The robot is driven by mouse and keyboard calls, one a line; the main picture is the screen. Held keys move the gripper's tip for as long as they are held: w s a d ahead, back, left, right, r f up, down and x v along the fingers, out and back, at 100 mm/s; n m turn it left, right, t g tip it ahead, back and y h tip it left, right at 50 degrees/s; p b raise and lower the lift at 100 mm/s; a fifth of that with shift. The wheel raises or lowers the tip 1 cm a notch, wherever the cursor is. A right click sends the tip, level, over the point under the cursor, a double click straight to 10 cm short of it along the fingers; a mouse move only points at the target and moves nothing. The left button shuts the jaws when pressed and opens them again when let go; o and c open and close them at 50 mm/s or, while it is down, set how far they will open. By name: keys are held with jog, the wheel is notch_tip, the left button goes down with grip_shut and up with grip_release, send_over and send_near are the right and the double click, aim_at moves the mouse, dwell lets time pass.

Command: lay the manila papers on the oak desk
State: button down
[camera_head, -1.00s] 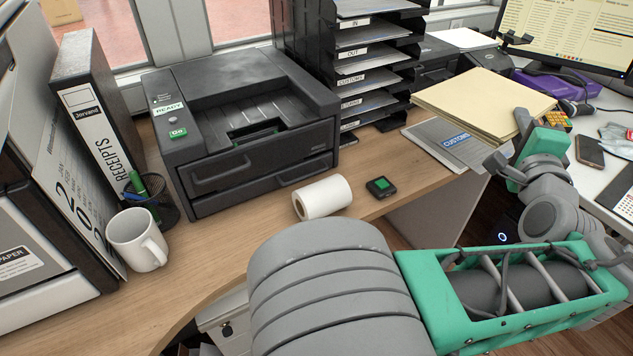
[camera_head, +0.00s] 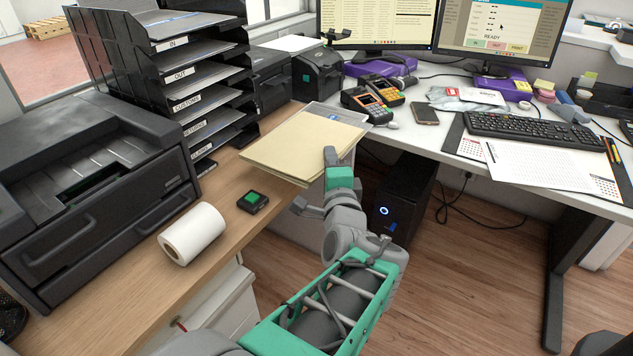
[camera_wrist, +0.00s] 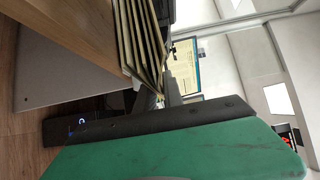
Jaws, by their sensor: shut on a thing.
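The manila papers (camera_head: 300,146) are a flat, pale yellow stack over the right end of the oak desk (camera_head: 125,285). They partly cover a grey clipboard (camera_head: 345,114). My gripper (camera_head: 330,172) is shut on the near right edge of the stack. In the wrist view the stack's layered edges (camera_wrist: 138,40) show beyond a large green finger (camera_wrist: 180,152). I cannot tell whether the papers touch the desk or hover just above it.
A white desk (camera_head: 440,142) is to the right.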

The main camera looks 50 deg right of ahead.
jog(key=w+f+b, duration=0.2)
jog(key=w+f, duration=0.1)
jog(key=f, duration=0.4)
jog(key=c, duration=1.5)
grip_release()
jog(key=shift+a, duration=0.1)
jog(key=shift+o, duration=0.2)
jog(key=p+v, duration=0.2)
jog(key=v, duration=0.5)
jog(key=shift+s, duration=0.15)
jog(key=shift+a, duration=0.15)
